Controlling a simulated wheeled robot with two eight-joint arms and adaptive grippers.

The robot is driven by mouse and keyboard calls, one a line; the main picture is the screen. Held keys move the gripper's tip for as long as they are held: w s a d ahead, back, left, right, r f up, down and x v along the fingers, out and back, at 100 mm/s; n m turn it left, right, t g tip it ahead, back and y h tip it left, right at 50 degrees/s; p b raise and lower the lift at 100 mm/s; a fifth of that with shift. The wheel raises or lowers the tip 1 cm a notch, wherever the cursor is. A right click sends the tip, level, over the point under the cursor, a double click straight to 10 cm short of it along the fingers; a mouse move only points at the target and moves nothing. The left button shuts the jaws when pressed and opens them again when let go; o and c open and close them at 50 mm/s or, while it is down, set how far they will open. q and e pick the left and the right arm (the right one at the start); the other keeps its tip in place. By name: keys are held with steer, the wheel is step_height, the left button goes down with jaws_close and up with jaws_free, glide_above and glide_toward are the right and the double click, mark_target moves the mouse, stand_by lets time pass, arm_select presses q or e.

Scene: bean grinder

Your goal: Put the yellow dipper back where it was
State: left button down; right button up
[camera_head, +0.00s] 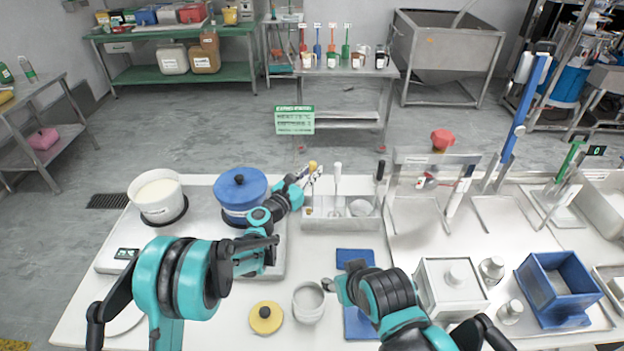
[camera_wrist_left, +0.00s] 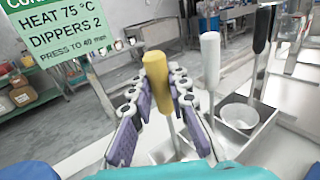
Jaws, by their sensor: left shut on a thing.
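The yellow dipper (camera_wrist_left: 156,78) stands nearly upright in the left wrist view, its thick yellow handle between the purple-padded fingers of my left gripper (camera_wrist_left: 160,100). The gripper is shut on that handle. In the head view my left gripper (camera_head: 303,177) is at the left end of the metal dipper rack (camera_head: 340,223), and the yellow handle top (camera_head: 312,165) shows there. The dipper's lower end is hidden, so I cannot tell whether it rests in the rack.
A white-handled utensil (camera_wrist_left: 210,60) and a black-handled one (camera_wrist_left: 262,32) stand to the right of the yellow dipper. A blue-lidded pot (camera_head: 240,186) and a white pot (camera_head: 157,190) are to the left. A metal cup (camera_head: 308,302) and yellow lid (camera_head: 265,317) are in front.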

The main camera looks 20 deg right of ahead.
arm_select(q)
step_height(320, 180, down, 2)
steer(key=shift+f, duration=0.1)
steer(key=c, duration=1.9)
jaws_free()
steer(key=shift+b, duration=0.35)
steer(key=o, duration=0.4)
steer(key=shift+o, duration=0.2)
steer(key=shift+s+a+r+p, duration=0.1)
steer(key=shift+a+r+p, duration=0.1)
steer(key=shift+p, duration=0.1)
steer(key=p+v, duration=0.1)
steer(key=v, duration=1)
steer(key=shift+s+a+p, duration=0.2)
steer(key=shift+s+p, duration=0.1)
